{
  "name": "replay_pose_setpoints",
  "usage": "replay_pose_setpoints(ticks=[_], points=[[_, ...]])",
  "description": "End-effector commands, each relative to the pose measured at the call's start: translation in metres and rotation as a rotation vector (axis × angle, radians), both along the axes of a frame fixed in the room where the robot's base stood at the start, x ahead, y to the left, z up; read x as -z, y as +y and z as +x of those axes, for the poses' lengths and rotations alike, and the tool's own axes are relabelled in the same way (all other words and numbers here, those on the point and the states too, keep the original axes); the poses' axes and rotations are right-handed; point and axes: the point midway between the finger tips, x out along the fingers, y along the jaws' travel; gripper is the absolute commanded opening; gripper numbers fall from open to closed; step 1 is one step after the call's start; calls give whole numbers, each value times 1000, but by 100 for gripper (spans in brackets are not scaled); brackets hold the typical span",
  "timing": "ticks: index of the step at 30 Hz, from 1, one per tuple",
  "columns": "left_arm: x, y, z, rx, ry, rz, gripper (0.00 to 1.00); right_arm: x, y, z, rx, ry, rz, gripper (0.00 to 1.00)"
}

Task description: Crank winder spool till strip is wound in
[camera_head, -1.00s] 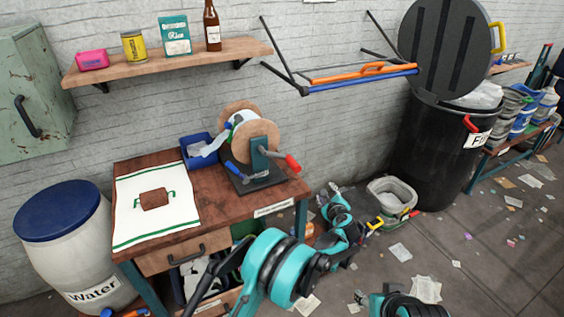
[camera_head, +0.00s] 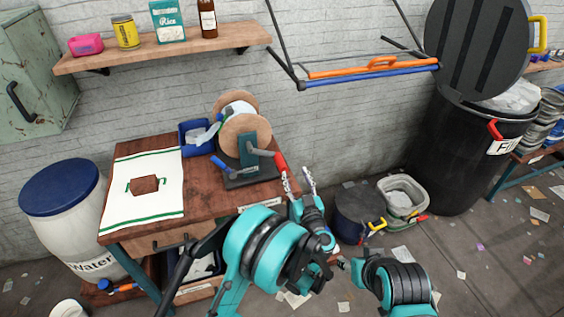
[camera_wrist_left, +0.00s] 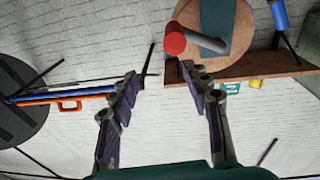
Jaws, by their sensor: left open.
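The winder (camera_head: 245,170) stands on the wooden bench, with a wooden-flanged spool (camera_head: 245,135) on its dark base. A pale strip (camera_head: 205,135) runs from the spool toward a blue bin. The red crank handle (camera_head: 281,161) is on the spool's right side; it shows large in the left wrist view (camera_wrist_left: 175,40). My left gripper (camera_head: 299,177) is open and empty, just right of and below the handle. In the left wrist view its fingertips (camera_wrist_left: 158,74) are apart, with the handle beyond the right finger.
A blue bin (camera_head: 192,138) sits behind the spool's left. A blue-handled clamp (camera_head: 221,165) is at the winder's base. A striped towel (camera_head: 150,205) covers the bench's left. A black bin (camera_head: 450,150) and grey tubs (camera_head: 402,198) stand right. Above hangs a rack (camera_head: 370,77).

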Motion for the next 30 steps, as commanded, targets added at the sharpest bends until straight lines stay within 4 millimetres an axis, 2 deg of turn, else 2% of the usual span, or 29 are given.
replay_pose_setpoints(ticks=[5,8,15,19,24,30], points=[[18,18,-6,-63,61,-76,48,-1,0,0,0,0,0,48],[20,22,3,-67,63,-79,48,2,0,0,0,0,0,48],[21,35,41,-65,61,-78,48,10,0,0,0,0,0,48],[20,39,57,-64,61,-78,48,12,0,0,0,0,0,48],[19,41,65,-63,61,-78,48,13,0,0,0,0,0,48],[19,41,65,-62,62,-77,48,13,0,0,0,0,0,48]])
